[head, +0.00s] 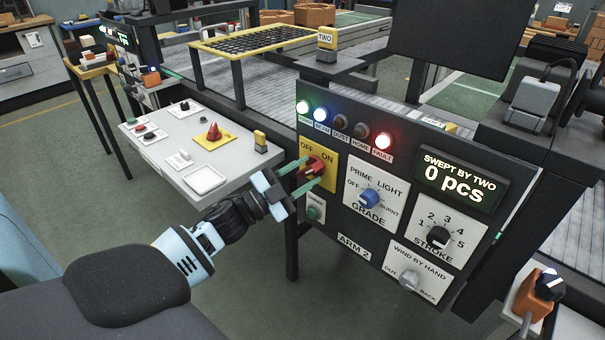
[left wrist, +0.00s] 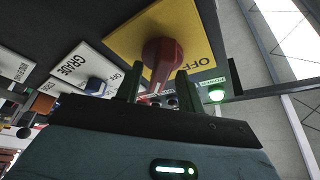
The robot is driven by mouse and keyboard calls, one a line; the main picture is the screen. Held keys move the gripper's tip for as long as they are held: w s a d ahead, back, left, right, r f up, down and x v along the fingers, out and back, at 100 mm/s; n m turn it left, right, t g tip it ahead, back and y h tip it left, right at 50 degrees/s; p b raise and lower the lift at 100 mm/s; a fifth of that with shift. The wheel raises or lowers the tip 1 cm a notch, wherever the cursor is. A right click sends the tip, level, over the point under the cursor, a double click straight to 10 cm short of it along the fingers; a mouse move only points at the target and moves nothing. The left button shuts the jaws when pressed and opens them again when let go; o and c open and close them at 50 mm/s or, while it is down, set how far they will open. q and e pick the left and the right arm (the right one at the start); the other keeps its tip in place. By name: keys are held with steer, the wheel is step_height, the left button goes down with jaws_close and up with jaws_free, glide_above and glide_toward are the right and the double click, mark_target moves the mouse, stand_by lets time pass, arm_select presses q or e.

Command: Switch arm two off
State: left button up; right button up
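The red rotary switch (head: 316,166) sits on a yellow plate (head: 331,181) marked OFF and ON, at the left of the dark ARM 2 panel (head: 343,222). My left gripper (head: 302,178) is at the switch, its two fingers apart on either side of the red handle. In the left wrist view the red handle (left wrist: 161,58) shows between the fingertips (left wrist: 158,80), and a gap seems to remain. The gripper hides part of the switch, so I cannot tell its exact setting. My right gripper is not in view.
The panel has a blue GRADE knob (head: 369,198), a STROKE knob (head: 438,236), a WIND BY HAND knob (head: 409,280) and a small green button (head: 314,213). Green, blue and red FAULT (head: 383,140) lamps glow. A white control desk (head: 180,140) stands left.

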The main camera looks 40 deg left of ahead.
arm_select(q)
jaws_close()
